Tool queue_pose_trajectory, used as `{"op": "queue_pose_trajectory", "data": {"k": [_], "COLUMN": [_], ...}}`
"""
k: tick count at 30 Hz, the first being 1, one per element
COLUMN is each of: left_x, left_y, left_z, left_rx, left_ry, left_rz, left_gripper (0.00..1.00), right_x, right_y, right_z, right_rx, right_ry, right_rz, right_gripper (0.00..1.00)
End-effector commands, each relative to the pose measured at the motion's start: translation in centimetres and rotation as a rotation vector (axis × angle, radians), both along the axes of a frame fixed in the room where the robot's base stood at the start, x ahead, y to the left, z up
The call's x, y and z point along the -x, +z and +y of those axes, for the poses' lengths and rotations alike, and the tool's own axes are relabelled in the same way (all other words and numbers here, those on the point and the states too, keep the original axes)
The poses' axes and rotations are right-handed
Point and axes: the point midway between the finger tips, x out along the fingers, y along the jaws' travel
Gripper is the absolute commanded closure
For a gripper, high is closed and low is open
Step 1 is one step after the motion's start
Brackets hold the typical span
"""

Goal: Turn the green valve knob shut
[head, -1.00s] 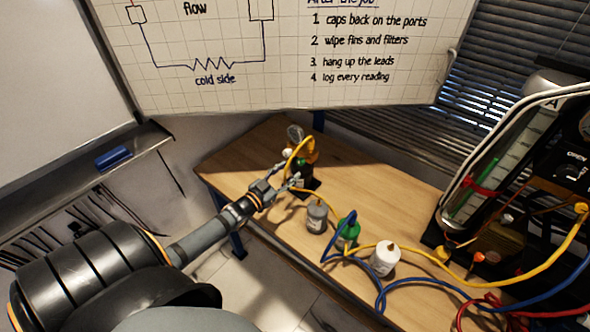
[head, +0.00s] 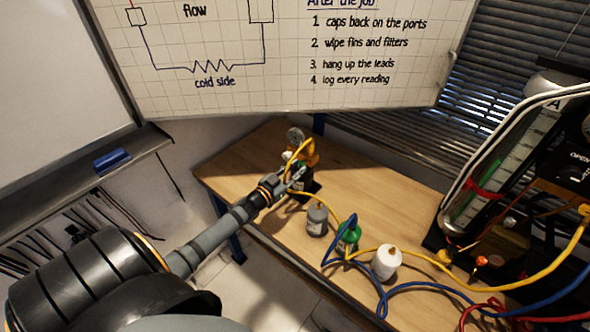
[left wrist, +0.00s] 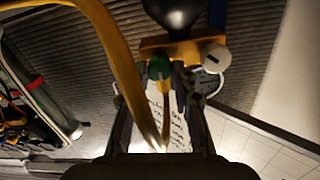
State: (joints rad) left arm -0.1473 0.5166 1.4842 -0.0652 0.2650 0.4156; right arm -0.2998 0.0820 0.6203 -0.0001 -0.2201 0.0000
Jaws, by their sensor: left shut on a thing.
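The green valve knob (left wrist: 159,67) sits on a yellow manifold (left wrist: 185,48) in the left wrist view. A white knob (left wrist: 214,57) and a round gauge (left wrist: 207,82) are to its right. In the head view my left gripper (head: 299,176) is at the front of the small gauge rig (head: 309,153) at the far side of the bench. The green knob is hard to make out there. My right gripper is not in view.
A yellow hose (left wrist: 118,62) passes close beside the left finger. A large gauge unit (head: 490,190) stands at right.

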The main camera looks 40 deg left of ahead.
Motion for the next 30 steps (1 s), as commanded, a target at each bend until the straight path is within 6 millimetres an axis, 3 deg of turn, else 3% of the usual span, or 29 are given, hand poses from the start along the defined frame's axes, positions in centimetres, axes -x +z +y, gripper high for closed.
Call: {"op": "queue_pose_trajectory", "data": {"k": [14,30], "left_x": [0.0,0.1], "left_y": [0.0,0.0], "left_z": [0.0,-0.1], "left_rx": [-0.107,-0.590], "left_ry": [0.001,0.000], "left_rz": [-0.011,-0.061], "left_gripper": [1.00,1.00], "right_x": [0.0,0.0], "right_y": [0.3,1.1], "right_z": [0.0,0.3], "right_rx": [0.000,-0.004], "right_ry": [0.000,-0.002], "right_rz": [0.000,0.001], "right_gripper": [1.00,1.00]}}
